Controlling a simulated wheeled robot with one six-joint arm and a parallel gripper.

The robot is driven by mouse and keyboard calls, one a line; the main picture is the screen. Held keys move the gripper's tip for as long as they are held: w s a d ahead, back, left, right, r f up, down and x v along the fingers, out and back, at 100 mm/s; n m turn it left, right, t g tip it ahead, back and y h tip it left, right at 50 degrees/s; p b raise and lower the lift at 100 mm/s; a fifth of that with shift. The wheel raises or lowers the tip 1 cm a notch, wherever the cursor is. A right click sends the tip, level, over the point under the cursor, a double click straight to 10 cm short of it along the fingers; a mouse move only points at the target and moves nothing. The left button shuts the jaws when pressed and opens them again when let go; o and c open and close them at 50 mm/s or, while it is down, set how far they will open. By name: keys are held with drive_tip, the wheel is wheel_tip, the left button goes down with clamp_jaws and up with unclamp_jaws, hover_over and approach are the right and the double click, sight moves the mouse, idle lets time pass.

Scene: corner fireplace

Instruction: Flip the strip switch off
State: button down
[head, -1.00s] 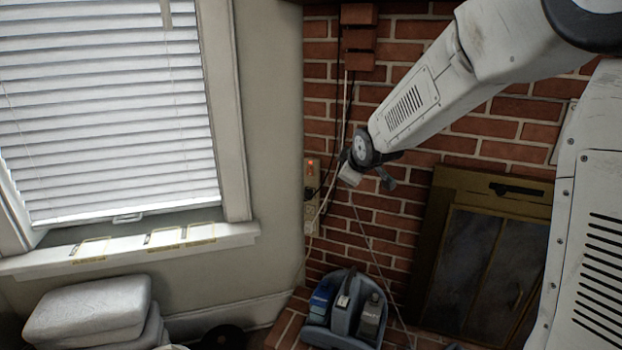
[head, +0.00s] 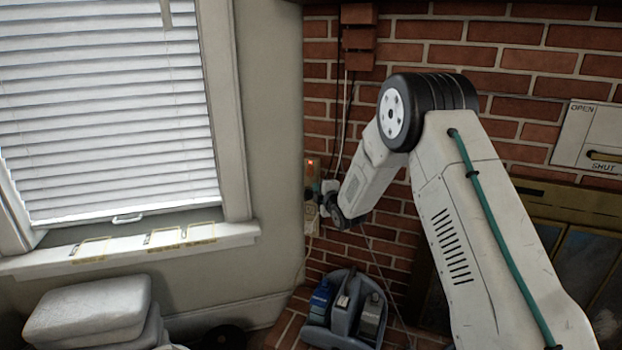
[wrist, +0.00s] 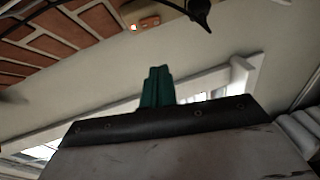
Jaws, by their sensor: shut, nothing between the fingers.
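The power strip (head: 310,228) is mounted upright on the brick wall beside the corner. Its switch (head: 311,166) glows orange-red at the strip's top end. My gripper (head: 322,196) is close to the strip, just below and right of the switch, and covers part of the strip's middle. Whether it touches the strip cannot be told. In the wrist view my gripper's green fingers (wrist: 157,88) are together and empty. The lit switch (wrist: 148,23) shows beyond the fingertips, near the top edge, with most of the strip out of that frame.
A black plug and cord (wrist: 199,12) hang near the switch in the wrist view. Cables (head: 345,125) run down the bricks. A grey-blue caddy (head: 345,310) stands below on the hearth. A windowsill (head: 130,246) and stacked cushions (head: 88,309) are at left.

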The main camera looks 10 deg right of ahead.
drive_tip(key=shift+w, duration=0.15)
approach(307, 174)
drive_tip(key=w+a, duration=0.2)
drive_tip(key=a, duration=0.1)
drive_tip(key=w, duration=0.1)
drive_tip(key=w+d, duration=0.2)
drive_tip(key=shift+w+f, duration=0.2)
drive_tip(key=shift+w, duration=0.15)
drive_tip(key=shift+d, duration=0.1)
drive_tip(key=shift+w+d, duration=0.1)
drive_tip(key=shift+w, duration=0.05)
drive_tip(key=shift+f, duration=0.1)
